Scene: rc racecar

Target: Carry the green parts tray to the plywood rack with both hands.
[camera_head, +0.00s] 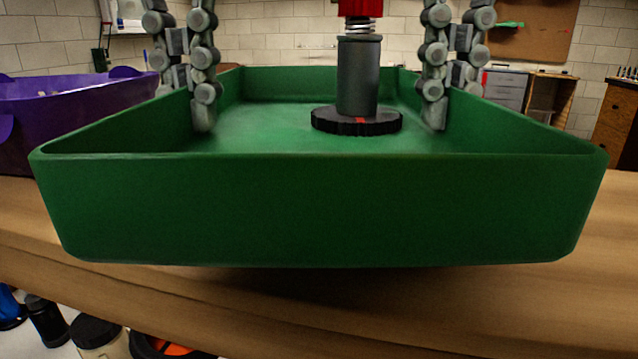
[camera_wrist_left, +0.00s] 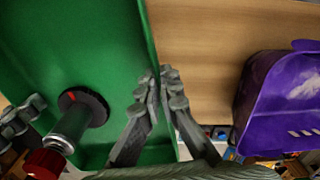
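The green parts tray (camera_head: 320,210) fills the middle of the head view, level, above the wooden tabletop. Its near wall hides its underside, so I cannot tell whether it touches the table. My left gripper (camera_head: 190,105) straddles the tray's left wall, one finger inside and one outside. In the left wrist view its fingertips (camera_wrist_left: 160,76) close together on the rim of the tray (camera_wrist_left: 146,30). My right gripper (camera_head: 447,105) straddles the right wall the same way; its outer fingertip is hidden. I cannot make out the plywood rack for certain.
A grey and red shock-like part with a black toothed disc (camera_head: 357,80) stands in the tray. A purple bin (camera_head: 70,110) sits close on the left. Wooden tabletop (camera_head: 610,230) is bare at right. A wooden bench with grey drawers (camera_head: 505,88) stands behind.

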